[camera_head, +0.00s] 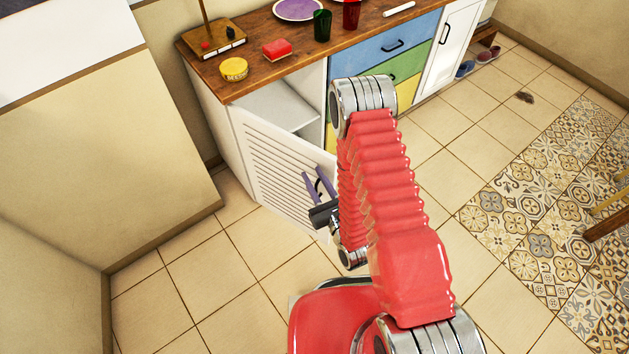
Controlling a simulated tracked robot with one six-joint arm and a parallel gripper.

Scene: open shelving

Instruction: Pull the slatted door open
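The white slatted door (270,165) is on the left end of the cabinet, hinged at its left side. It stands partly open, swung out toward me, and a white inner shelf (272,104) shows behind it. My gripper (314,186) is at the door's right part, with its two purple fingers spread apart. A dark curved handle (319,186) shows between the fingers. The fingers look apart, with a gap around the handle; whether either touches it is hard to tell. My red arm hides the door's right edge in part.
The wooden top (245,70) holds a yellow tin (234,69), a red sponge-like block (277,48), dark green and red cups and a purple plate. Blue, green and yellow drawers (388,44) are right of the opening. A beige wall block (110,140) stands left; tiled floor (215,265) before the door is clear.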

